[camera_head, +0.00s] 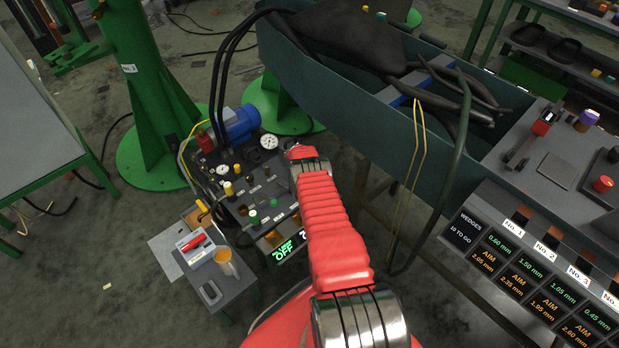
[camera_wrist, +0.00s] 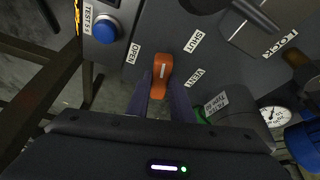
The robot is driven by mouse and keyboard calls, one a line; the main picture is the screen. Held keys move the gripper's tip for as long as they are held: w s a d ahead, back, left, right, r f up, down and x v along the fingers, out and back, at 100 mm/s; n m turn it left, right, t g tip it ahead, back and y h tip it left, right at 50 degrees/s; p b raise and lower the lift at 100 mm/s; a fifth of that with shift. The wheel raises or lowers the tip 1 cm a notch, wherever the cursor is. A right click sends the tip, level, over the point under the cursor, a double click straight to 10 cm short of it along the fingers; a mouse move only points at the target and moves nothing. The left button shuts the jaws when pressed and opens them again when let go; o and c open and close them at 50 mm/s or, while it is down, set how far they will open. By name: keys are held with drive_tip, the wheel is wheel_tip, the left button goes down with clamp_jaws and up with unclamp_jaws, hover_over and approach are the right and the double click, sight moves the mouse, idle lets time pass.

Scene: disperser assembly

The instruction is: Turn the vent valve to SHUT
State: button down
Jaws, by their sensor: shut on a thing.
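In the wrist view, the orange vent valve handle (camera_wrist: 162,66) stands on the grey panel, nearly upright in the picture, with a pale mark on it. The OPEN label (camera_wrist: 133,53) is to its left, the SHUT label (camera_wrist: 193,40) to its upper right and the VENT label (camera_wrist: 194,78) to its right. My gripper (camera_wrist: 161,88) is shut on the handle, with one dark finger on each side of its lower part. In the head view, my red arm reaches over the control panel (camera_head: 243,210); I cannot make out the handle there.
A blue TEST button (camera_wrist: 105,29) lies left of the handle, and a dark lever (camera_wrist: 262,14) by the LOCK label is at upper right. A gauge (camera_wrist: 277,116) is at right. In the head view, a blue motor (camera_head: 238,122) stands behind the panel and a green trough (camera_head: 350,105) lies right.

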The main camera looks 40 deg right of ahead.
drive_tip(key=shift+a+f+m, duration=0.1)
drive_tip(key=shift+m, duration=0.5)
drive_tip(key=shift+m+g, duration=0.4)
drive_tip(key=c, duration=1.6)
unclamp_jaws()
drive_tip(key=shift+o, duration=0.2)
drive_tip(key=shift+w+r, duration=0.1)
drive_tip(key=shift+r, duration=0.2)
drive_tip(key=shift+a+r, duration=0.1)
drive_tip(key=shift+r, duration=0.25)
drive_tip(key=v, duration=1.2)
drive_tip(key=shift+a+r, duration=0.2)
